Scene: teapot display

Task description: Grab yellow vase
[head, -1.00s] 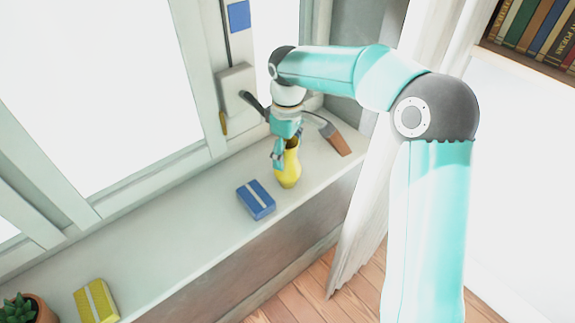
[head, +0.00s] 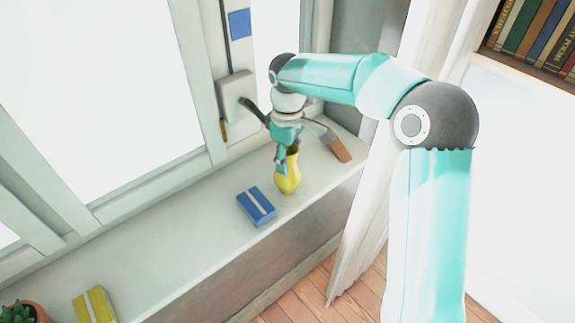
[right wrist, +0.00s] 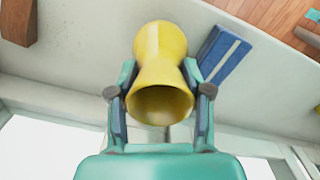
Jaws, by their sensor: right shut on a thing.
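The yellow vase (head: 288,178) stands on the window sill in the head view. My right gripper (head: 281,160) is at its upper part, shut on it. In the right wrist view the vase (right wrist: 161,68) shows its open mouth toward the camera, and the two fingers of my right gripper (right wrist: 160,102) are on either side of its neck. My left gripper is not in view.
A blue box (head: 256,206) with a pale stripe lies left of the vase. A brush-like tool (head: 340,148) lies to the right. A yellow box (head: 95,306) and a potted succulent (head: 22,310) are at the far left. The curtain (head: 365,215) hangs at right.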

